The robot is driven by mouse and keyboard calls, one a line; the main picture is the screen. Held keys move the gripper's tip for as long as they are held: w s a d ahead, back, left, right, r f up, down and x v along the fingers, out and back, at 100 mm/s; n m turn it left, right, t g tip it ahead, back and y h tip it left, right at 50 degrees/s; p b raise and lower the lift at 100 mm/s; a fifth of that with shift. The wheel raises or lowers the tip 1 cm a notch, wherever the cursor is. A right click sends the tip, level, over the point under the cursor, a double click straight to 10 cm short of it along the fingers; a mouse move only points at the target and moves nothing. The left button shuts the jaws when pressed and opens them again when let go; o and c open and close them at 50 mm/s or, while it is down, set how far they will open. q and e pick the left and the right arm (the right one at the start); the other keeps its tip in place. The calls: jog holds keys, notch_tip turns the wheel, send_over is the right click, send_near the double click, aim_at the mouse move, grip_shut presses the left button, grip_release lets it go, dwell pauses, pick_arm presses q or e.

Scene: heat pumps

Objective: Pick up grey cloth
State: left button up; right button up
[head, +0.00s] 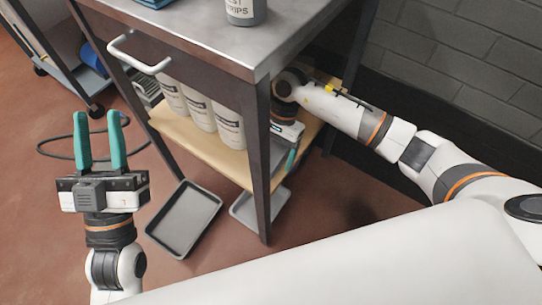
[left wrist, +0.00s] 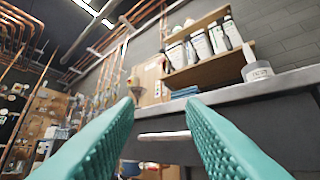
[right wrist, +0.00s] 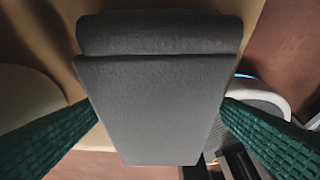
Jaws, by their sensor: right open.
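The grey cloth (right wrist: 160,85), a folded block with a rounded fold at the top, fills the middle of the right wrist view. My right gripper (right wrist: 160,118) is open, with one green finger on each side of the cloth; whether they touch it I cannot tell. In the head view the right arm reaches onto the cart's lower shelf, and a table leg and the arm partly hide that gripper and the cloth. My left gripper (head: 98,118) is open and empty, raised in front of the cart at the left.
The metal-topped cart (head: 200,32) has a handle (head: 138,55) and a wooden lower shelf (head: 190,140) with several white bottles (head: 200,112). Two grey trays lie on the floor, one (head: 183,220) in front and one (head: 262,212) partly under the cart. A cable (head: 60,140) lies at the left.

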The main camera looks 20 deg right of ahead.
aim_at(273, 158)
jog(key=c, duration=1.1)
jog(key=shift+o, duration=0.2)
jog(key=shift+r, duration=0.1)
